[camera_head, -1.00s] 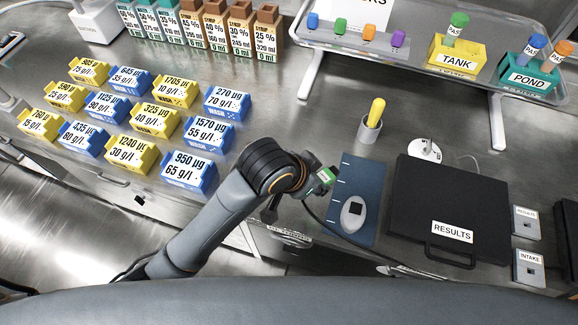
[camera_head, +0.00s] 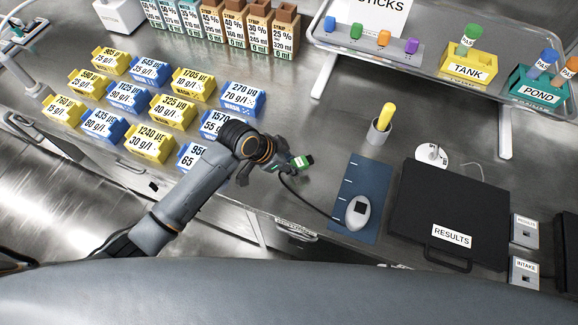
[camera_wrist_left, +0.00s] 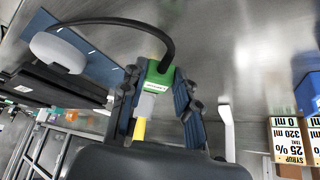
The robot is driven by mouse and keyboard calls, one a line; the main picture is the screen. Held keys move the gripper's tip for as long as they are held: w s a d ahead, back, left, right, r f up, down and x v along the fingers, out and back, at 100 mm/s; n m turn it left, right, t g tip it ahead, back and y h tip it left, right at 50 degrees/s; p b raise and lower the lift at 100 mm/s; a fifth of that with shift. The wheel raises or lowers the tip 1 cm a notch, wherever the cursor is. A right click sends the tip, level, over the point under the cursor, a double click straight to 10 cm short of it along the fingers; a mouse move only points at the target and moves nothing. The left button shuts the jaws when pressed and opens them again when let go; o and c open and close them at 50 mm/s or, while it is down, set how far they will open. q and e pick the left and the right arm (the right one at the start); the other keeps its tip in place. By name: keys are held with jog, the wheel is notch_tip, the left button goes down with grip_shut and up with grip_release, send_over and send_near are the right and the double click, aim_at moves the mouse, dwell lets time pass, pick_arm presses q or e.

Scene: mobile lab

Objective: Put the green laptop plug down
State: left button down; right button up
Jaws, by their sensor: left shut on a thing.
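The green laptop plug (camera_head: 302,162) is held at the tip of my left gripper (camera_head: 296,164), above the bench's front part, left of the blue mat. In the left wrist view the green plug (camera_wrist_left: 158,82) sits between the two dark fingers of the left gripper (camera_wrist_left: 158,92), which are shut on it. A black cable runs from the plug to the white mouse-like device (camera_head: 357,212) on the blue mat (camera_head: 368,185). The black laptop case (camera_head: 450,205) labelled RESULTS lies closed right of the mat. My right gripper is not in view.
Yellow and blue labelled boxes (camera_head: 150,143) stand in rows at the left. A grey cup (camera_head: 379,132) with a yellow-handled item stands behind the mat. Two small sockets, RESULTS (camera_head: 525,230) and INTAKE (camera_head: 525,271), sit right of the case. Bare bench lies between gripper and cup.

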aim_at(289, 177)
pick_arm(q)
jog(key=f, duration=0.1)
jog(key=f+p, duration=0.1)
jog(key=f, duration=0.1)
jog(key=shift+w+a, duration=0.15)
jog(key=shift+a, duration=0.05)
jog(key=shift+f, duration=0.3)
jog(key=shift+f, duration=0.6)
jog(key=c, duration=1)
grip_release()
jog(key=shift+r, duration=0.1)
